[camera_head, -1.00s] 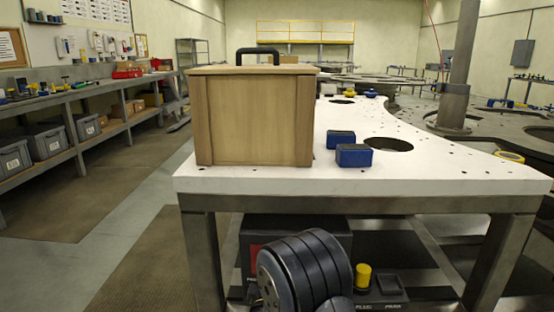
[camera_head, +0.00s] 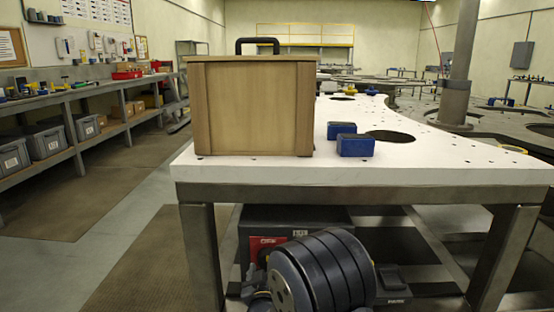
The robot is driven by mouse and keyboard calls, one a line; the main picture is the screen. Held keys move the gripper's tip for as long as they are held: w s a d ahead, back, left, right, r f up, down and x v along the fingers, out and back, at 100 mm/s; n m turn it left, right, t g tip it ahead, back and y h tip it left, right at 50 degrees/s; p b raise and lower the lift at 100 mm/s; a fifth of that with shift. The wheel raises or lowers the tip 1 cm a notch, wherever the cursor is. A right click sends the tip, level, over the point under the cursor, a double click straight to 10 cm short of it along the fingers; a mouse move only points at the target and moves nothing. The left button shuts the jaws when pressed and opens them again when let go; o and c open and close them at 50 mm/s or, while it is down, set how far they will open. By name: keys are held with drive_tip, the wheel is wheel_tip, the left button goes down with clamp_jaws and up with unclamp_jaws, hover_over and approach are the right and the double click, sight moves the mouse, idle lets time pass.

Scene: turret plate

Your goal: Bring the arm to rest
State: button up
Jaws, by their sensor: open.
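A dark ribbed, rounded part of my own arm (camera_head: 325,270) shows at the bottom centre of the head view, low in front of the white-topped table (camera_head: 470,172). The rest of my arm is out of frame or hidden. My gripper does not show, so I cannot see its jaws or whether anything is near them.
A wooden box (camera_head: 255,108) with a black handle (camera_head: 257,42) stands at the table's near left. Two blue blocks (camera_head: 355,146) (camera_head: 341,130) sit beside it. Beneath the table are dark equipment boxes (camera_head: 290,222). Open floor (camera_head: 140,190) lies to the left.

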drive_tip(key=shift+s+m+b, duration=0.25)
drive_tip(key=shift+s+m, duration=0.2)
drive_tip(key=shift+m, duration=0.75)
drive_tip(key=shift+s+m+b, duration=0.3)
drive_tip(key=shift+s+m, duration=0.2)
drive_tip(key=shift+m, duration=0.7)
drive_tip(key=shift+s+m+b, duration=0.25)
drive_tip(key=shift+s+m, duration=0.2)
drive_tip(key=shift+m, duration=0.75)
